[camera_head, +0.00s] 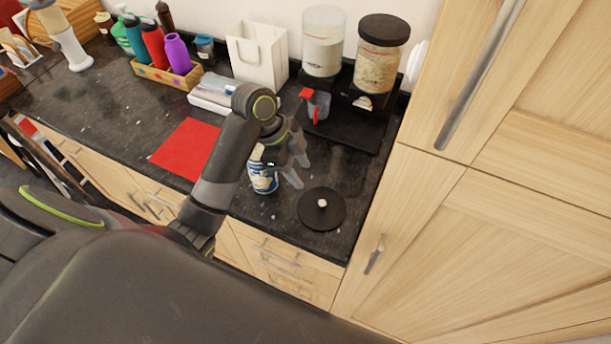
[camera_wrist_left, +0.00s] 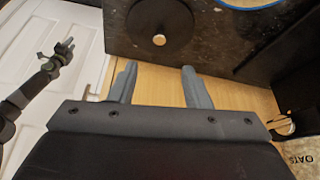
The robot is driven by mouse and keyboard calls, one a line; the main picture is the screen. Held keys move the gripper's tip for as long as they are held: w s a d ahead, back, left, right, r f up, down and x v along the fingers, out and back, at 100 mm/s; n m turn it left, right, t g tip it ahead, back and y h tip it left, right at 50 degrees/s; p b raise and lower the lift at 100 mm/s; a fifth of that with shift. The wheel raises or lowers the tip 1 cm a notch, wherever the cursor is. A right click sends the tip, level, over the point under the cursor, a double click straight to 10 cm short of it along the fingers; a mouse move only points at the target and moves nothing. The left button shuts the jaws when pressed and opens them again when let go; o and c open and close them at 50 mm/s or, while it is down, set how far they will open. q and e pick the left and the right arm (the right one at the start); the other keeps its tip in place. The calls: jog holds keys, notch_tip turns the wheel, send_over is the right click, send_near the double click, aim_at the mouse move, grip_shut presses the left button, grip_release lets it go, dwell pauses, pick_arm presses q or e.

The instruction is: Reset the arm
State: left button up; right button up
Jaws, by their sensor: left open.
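My left arm reaches over the dark granite counter (camera_head: 350,218). Its left gripper (camera_head: 299,171) is open, with nothing between the fingers. It is above the counter, between a blue-and-white can (camera_head: 263,180) and the dispensers, and part of the can is hidden behind the arm. In the left wrist view the open fingers (camera_wrist_left: 160,85) show apart and empty. A second arm of mine with its gripper (camera_wrist_left: 64,50) shows at the left of that view, too small to judge its jaws. No right gripper shows in the head view.
A round black lid (camera_head: 321,210) with a pale knob lies near the counter's front edge. Two dispensers (camera_head: 322,45) (camera_head: 378,60) stand on a black base at the back. A red mat (camera_head: 185,147) lies left of the arm. Tall wooden cabinets (camera_head: 520,180) bound the right.

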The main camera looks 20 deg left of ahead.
pick_arm(q)
jog(key=shift+a+r, duration=0.1)
dwell(0.5)
jog(key=s+a+f+n+t+y, duration=0.1)
jog(key=s+a+f+n+y, duration=0.1)
jog(key=s+a+n, duration=0.35)
jog(key=s+a+f+n+t+y, duration=0.1)
jog(key=s+a+f+n+y, duration=0.15)
jog(key=s+n, duration=0.55)
jog(key=s+a+f+n+t+y, duration=0.1)
jog(key=s+a+f+n+y, duration=0.15)
jog(key=s, duration=0.65)
notch_tip(320, 180, down, 32)
jog(key=a+g+b, duration=0.2)
jog(key=b, duration=0.5)
jog(key=s+d+f+h+b, duration=0.1)
jog(key=s+f+b, duration=0.3)
jog(key=s+f, duration=1.1)
notch_tip(320, 180, down, 4)
jog(key=shift+f+n+g, duration=0.1)
jog(key=shift+n+g, duration=0.2)
